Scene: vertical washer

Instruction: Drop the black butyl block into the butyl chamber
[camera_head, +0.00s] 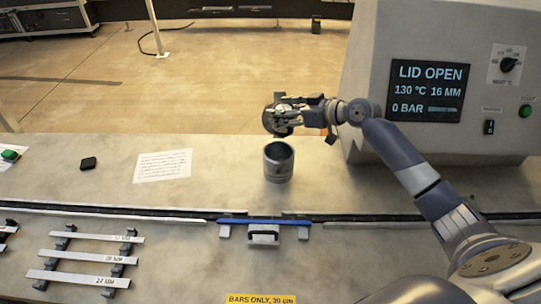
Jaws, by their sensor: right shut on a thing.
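A small black block (88,163) lies on the grey bench at the left, apart from everything else. A grey metal cylinder (278,171) with an open top and dark inside stands upright near the bench's middle; I take it as the butyl chamber. My right gripper (286,110) is above and just behind the cylinder. It is shut on a round, dark, lid-like disc (269,121), which is tilted on edge and partly hidden by the fingers. My left gripper is not in view.
A paper sheet (162,166) lies between block and cylinder. A machine (360,56) at the right has a screen (428,90) reading "LID OPEN". A blue bar (264,222) lies along the front rail. Labelled metal bars (80,256) rest on racks at front left.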

